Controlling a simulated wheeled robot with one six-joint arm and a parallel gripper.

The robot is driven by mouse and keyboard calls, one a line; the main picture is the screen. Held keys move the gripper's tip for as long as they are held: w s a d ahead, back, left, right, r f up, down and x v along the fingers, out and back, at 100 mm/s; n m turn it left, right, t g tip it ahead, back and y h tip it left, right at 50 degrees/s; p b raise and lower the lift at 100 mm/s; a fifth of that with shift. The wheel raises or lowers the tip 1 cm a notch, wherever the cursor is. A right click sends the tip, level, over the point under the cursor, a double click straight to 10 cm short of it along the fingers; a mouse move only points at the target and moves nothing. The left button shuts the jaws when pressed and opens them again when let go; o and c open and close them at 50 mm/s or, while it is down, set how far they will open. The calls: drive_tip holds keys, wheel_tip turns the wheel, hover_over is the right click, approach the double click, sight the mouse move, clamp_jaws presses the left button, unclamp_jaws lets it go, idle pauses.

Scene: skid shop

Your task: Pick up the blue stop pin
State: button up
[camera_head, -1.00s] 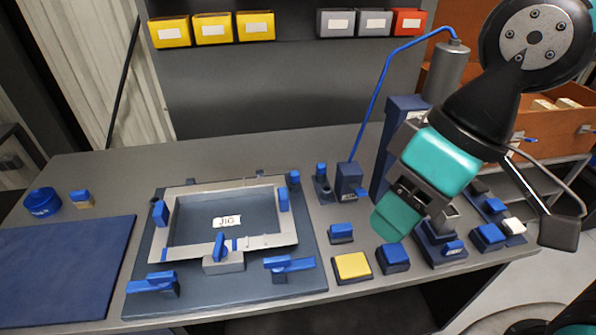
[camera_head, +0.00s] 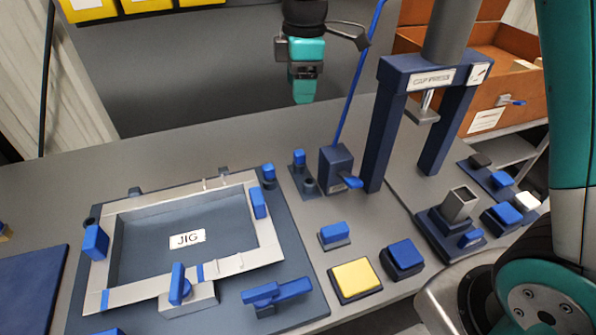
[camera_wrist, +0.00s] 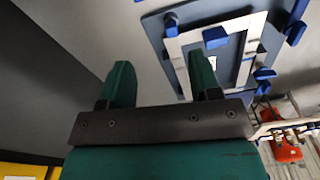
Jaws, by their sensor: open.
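A small blue pin (camera_head: 299,158), likely the stop pin, stands upright in a small dark holder (camera_head: 297,186) behind the jig's right side, beside a blue-levered block. A similar blue pin (camera_head: 268,172) stands at the jig's back right corner, so I cannot be sure which is meant. My gripper (camera_head: 303,92) hangs with fingers down in front of the back wall, above the rear of the bench and well above the pins, apart from them. In the wrist view my gripper (camera_wrist: 162,80) is open and empty, with the jig frame (camera_wrist: 245,32) beyond it.
The jig plate (camera_head: 225,308) holds a pale frame with blue clamps. A blue-levered block (camera_head: 336,162) with a tall thin blue rod stands right of the holder. The cap press (camera_head: 384,125) stands farther right. The bench (camera_head: 180,150) behind the jig is clear.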

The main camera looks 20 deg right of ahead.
drive_tip(key=n, duration=0.2)
hover_over(299, 152)
wheel_tip(299, 152, down, 4)
drive_tip(key=f, duration=0.1)
drive_tip(key=shift+h, duration=0.3)
wheel_tip(299, 152, down, 10)
drive_tip(key=shift+a+r, duration=0.1)
drive_tip(key=shift+r, duration=0.15)
drive_tip(key=shift+s+f+p, duration=0.1)
drive_tip(key=shift+f+p, duration=0.5)
drive_tip(key=shift+f, duration=2.6)
drive_tip(key=c, duration=1)
